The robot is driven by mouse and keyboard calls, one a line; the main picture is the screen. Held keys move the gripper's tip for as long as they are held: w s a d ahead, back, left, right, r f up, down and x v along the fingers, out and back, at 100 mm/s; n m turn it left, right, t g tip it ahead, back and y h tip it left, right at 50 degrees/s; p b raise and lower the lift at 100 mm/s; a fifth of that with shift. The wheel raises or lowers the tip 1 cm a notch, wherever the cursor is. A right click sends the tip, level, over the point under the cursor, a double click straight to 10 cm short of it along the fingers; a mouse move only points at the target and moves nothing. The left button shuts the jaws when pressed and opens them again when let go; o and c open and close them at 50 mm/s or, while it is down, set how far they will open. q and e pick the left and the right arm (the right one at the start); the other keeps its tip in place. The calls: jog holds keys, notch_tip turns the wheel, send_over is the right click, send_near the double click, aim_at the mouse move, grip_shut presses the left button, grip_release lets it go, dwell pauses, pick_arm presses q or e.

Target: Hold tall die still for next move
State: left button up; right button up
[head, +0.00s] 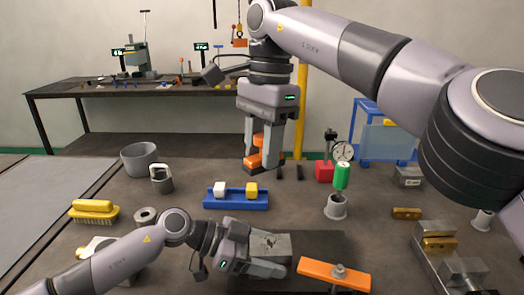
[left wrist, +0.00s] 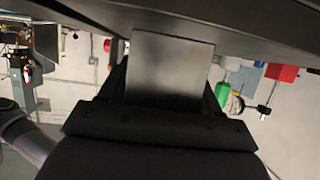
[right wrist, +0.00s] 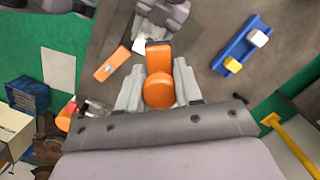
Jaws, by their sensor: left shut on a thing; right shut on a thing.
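The tall die appears to be the grey block (head: 280,245) at the front of the table, with a dark mark on its top. My left gripper (head: 262,257) is shut on this block from the left. The block fills the space between the fingers in the left wrist view (left wrist: 172,65). Its underside is hidden, so I cannot tell whether it touches the surface below. My right gripper (head: 262,152) is shut on an orange tool (right wrist: 159,90) with a rounded end and holds it above the table, behind the blue tray.
The blue tray (head: 235,205) holds a white and a yellow block. An orange bar (head: 330,274) lies at the front right of the grey block. A vise (head: 450,255) is at right, a yellow brush (head: 94,209) at left.

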notch_tip(320, 180, down, 6)
jog(key=d+r, duration=0.1)
send_over(268, 238)
jog(key=shift+w+f, duration=0.15)
jog(key=shift+f, duration=3.9)
jog(key=shift+d+f, duration=0.1)
jog(key=shift+f, duration=0.9)
jog(key=shift+s+d+r, duration=0.1)
jog(key=shift+s, duration=1.85)
jog(key=shift+w+f, duration=0.2)
jog(key=shift+w, duration=0.6)
jog(key=shift+w+f, duration=0.15)
jog(key=shift+w, duration=0.6)
jog(key=shift+w+f, duration=0.1)
jog(key=shift+w, duration=0.3)
jog(key=shift+c, duration=0.3)
